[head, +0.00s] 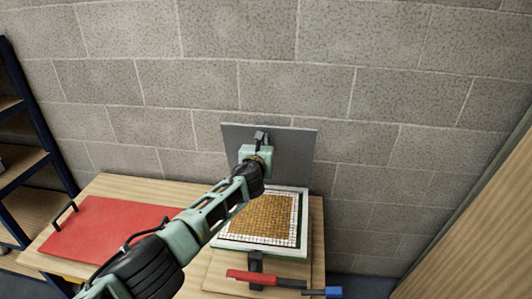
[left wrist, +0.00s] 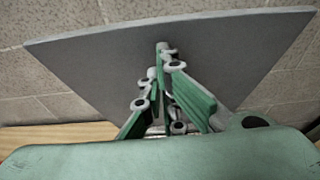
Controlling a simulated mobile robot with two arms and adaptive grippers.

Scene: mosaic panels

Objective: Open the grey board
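The grey board (head: 297,150) stands nearly upright at the back edge of the mosaic panel (head: 262,218), close to the block wall. The panel lies uncovered, with a brown tiled middle and a white tiled border. My left gripper (head: 260,140) is in front of the board's face, and my arm crosses the panel's left side. In the left wrist view the board (left wrist: 235,60) fills the upper middle behind my left gripper (left wrist: 165,55). Its fingers lie close together at the tips; whether they touch the board or grip anything is unclear. My right gripper is not in view.
A red board (head: 105,228) with a black handle lies flat on the wooden table (head: 135,187) at left. A red bar (head: 262,278) and a blue piece (head: 325,291) are at the panel's front. Shelves (head: 25,170) stand left; a wooden surface (head: 485,225) rises at right.

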